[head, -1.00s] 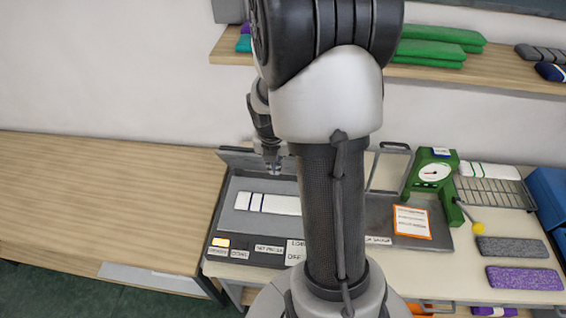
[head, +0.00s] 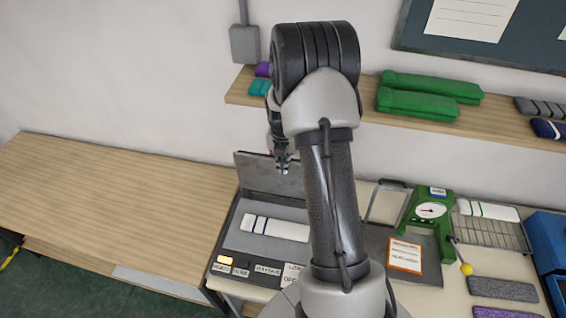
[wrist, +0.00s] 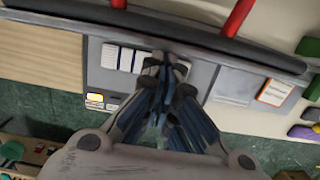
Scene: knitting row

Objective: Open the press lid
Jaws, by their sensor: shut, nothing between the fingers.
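The press (head: 265,230) is a grey flat unit at the left end of the pale bench. Its lid (head: 260,172) stands raised along the back edge. A white knitted piece with dark blue stripes (head: 275,228) lies on the bed. My gripper (head: 283,168) is shut and empty, in front of the raised lid and above the bed's back part; whether it touches the lid cannot be told. In the wrist view my shut fingers (wrist: 170,68) point over the press bed (wrist: 105,77), close to a dark grey bar (wrist: 220,48) with red posts. My arm hides the press's right part.
A wooden table (head: 110,205) stands clear at left. Right of the press are an orange-framed card (head: 405,255), a green dial gauge (head: 430,215), a wire rack (head: 490,232) and blue bins (head: 545,240). A shelf (head: 490,115) with green bundles (head: 430,92) hangs above.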

